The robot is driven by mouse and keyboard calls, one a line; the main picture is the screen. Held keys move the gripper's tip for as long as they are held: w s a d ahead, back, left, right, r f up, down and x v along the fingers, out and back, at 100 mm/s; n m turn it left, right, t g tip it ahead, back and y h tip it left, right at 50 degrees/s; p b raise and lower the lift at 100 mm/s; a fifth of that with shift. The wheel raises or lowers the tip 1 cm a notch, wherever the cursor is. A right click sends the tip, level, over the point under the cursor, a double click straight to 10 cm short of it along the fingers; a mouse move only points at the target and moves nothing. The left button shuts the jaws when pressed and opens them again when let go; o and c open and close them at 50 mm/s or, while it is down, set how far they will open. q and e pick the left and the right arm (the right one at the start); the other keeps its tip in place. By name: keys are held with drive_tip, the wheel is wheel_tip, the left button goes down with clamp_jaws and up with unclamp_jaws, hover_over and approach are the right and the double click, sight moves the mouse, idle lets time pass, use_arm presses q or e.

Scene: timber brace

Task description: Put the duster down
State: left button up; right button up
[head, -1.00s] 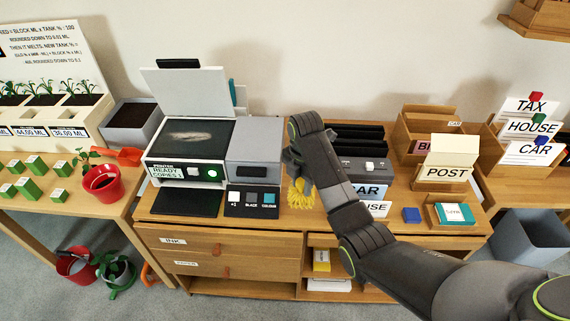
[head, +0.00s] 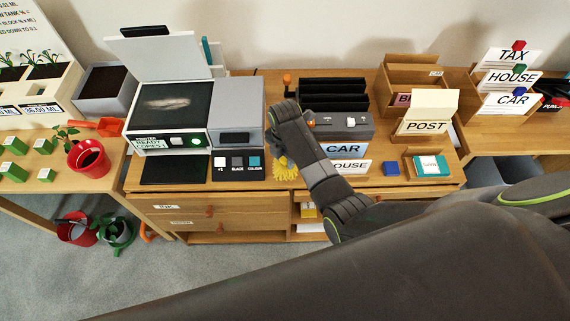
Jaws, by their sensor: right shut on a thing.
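The duster (head: 284,168) is a yellow, fluffy thing low at the end of my right arm in the head view. My right gripper (head: 277,147) is shut on it, between the printer and the grey sorting machine with black slots. The duster's handle is hidden by the gripper and wrist. The yellow strands hang close above or on the desk top; I cannot tell whether they touch it. My left gripper is not in view.
The printer (head: 165,105) with its raised lid stands left; a pale smudge shows on its glass. The sorting machine (head: 345,130) with CAR and HOUSE cards is right. A blue block (head: 362,168) and a teal box (head: 431,166) lie further right. Desk front edge (head: 240,192) is narrow.

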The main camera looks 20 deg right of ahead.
sight(285, 166)
drive_tip(key=shift+f, duration=2.3)
drive_tip(key=shift+f, duration=0.15)
drive_tip(key=o, duration=1.1)
wheel_tip(285, 166, up, 12)
drive_tip(key=shift+r, duration=0.2)
